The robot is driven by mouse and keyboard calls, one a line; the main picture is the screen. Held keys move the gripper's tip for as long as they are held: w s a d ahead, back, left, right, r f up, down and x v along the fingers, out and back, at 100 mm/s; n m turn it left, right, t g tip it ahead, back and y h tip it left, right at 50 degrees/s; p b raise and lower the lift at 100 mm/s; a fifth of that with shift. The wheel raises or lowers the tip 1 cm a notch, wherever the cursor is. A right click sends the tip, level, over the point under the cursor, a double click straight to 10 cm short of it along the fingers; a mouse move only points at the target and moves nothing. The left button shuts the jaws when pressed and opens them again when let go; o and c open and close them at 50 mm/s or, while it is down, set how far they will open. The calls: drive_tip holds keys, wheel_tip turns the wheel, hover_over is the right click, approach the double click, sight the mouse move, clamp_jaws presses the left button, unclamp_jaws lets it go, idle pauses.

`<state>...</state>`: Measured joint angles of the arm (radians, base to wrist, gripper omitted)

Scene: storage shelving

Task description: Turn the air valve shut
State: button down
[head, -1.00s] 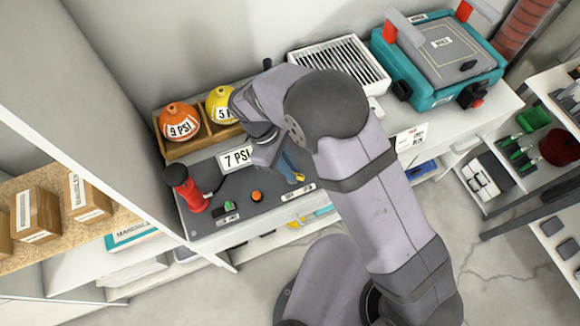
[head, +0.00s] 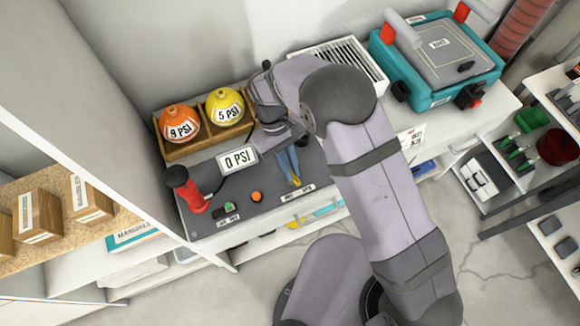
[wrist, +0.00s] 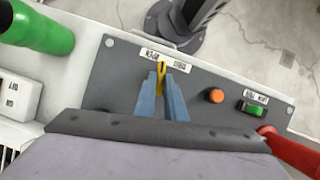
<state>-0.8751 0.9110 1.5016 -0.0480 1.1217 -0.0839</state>
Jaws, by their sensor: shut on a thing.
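The air valve's yellow handle (wrist: 160,77) stands on the dark grey panel between my blue-grey fingers. It lies roughly in line with them, its tip near the white labels (wrist: 165,60). In the head view the yellow handle (head: 295,182) shows just below the fingertips. My gripper (wrist: 161,92) is shut on the handle; it also shows in the head view (head: 291,168). The pressure sign (head: 238,159) reads 0 PSI. The valve's base is hidden by the fingers.
On the panel are a red pump-like cylinder with a black top (head: 188,190), an orange button (head: 256,197) and a green switch (head: 229,206). A teal case (head: 400,70) stands at the right.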

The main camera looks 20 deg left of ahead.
drive_tip(key=m, duration=0.2)
drive_tip(key=m+y, duration=0.1)
drive_tip(key=m, duration=0.1)
drive_tip(key=m+g, duration=0.1)
drive_tip(key=shift+w+d+r+m+y+p, duration=0.15)
drive_tip(key=shift+w+m+y+p, duration=0.1)
drive_tip(key=shift+m+y+p, duration=0.15)
drive_tip(key=m+y, duration=0.1)
drive_tip(key=m, duration=0.1)
drive_tip(key=m+y+p, duration=0.1)
drive_tip(key=m, duration=0.2)
drive_tip(key=shift+d+m+g, duration=0.1)
drive_tip(key=shift+m+g, duration=0.2)
drive_tip(key=shift+g, duration=0.1)
drive_tip(key=c, duration=1.8)
unclamp_jaws()
drive_tip(key=shift+b+v, duration=1)
drive_tip(key=shift+v, duration=2.65)
drive_tip(key=shift+d, duration=0.1)
